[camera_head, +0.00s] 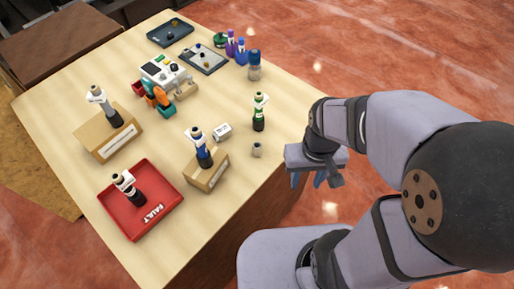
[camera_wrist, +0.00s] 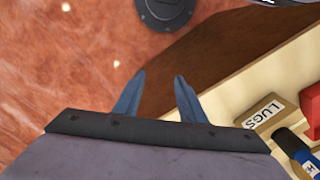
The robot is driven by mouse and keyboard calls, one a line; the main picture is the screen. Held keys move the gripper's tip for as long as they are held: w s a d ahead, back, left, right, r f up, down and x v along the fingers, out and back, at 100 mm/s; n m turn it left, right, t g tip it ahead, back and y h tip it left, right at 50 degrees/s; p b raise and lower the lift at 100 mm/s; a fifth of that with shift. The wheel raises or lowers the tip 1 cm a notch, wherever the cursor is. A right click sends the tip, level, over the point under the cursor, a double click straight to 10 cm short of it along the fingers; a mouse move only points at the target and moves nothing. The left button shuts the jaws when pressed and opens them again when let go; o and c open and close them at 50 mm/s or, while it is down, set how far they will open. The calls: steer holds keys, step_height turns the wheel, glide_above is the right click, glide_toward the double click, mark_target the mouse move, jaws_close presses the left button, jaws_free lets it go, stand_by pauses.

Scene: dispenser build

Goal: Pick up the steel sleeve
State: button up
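A small grey cylinder (camera_head: 257,149), which looks like the steel sleeve, stands on the wooden table near its right edge, in front of a green-and-black bottle (camera_head: 259,112). I do not make it out in the wrist view. My gripper (camera_head: 318,180) hangs beyond the table's right edge, to the right of the grey cylinder and apart from it. In the wrist view my gripper (camera_wrist: 157,78) has its two fingers spread with nothing between them, over the floor and the table's dark side.
A small white item (camera_head: 222,131) lies nearby. A red FAULT tray (camera_head: 167,218) holds a dark bottle. Another block (camera_head: 92,141), a machine (camera_head: 163,77) and trays stand farther off. Table around the cylinder is bare.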

steer(key=shift+o, duration=0.9)
